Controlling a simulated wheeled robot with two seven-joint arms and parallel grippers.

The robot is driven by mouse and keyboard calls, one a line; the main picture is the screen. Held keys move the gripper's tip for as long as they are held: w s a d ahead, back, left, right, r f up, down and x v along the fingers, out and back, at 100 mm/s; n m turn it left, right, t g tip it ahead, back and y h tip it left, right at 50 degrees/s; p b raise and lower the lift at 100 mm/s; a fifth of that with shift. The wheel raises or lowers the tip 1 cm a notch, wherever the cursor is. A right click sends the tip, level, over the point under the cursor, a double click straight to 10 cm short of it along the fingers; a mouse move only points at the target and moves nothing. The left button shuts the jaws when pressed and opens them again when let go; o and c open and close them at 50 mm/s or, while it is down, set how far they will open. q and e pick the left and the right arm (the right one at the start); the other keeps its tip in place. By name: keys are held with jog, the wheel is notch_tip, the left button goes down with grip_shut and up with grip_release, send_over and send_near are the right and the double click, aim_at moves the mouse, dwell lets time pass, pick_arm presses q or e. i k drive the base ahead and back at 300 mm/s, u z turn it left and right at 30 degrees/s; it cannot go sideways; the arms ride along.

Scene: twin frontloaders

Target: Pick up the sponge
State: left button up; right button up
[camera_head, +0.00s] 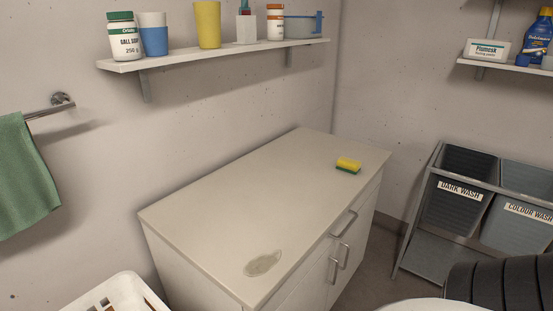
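The sponge (348,163), yellow on top with a green underside, lies flat on the pale top of a white cabinet (240,205). It is near the far right corner of that top, close to the right edge. Nothing touches or covers it. Neither of my grippers shows in the head view, so I cannot see where they are relative to the sponge.
A greyish smear or flat patch (263,263) marks the cabinet's near end. Handles (343,224) stick out on its right side. A wall shelf (215,54) with cups and bottles hangs behind. Laundry bins (458,200) stand right; a white basket (122,291) is lower left.

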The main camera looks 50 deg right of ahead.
aim_at(351, 166)
jog(key=z, duration=2.1)
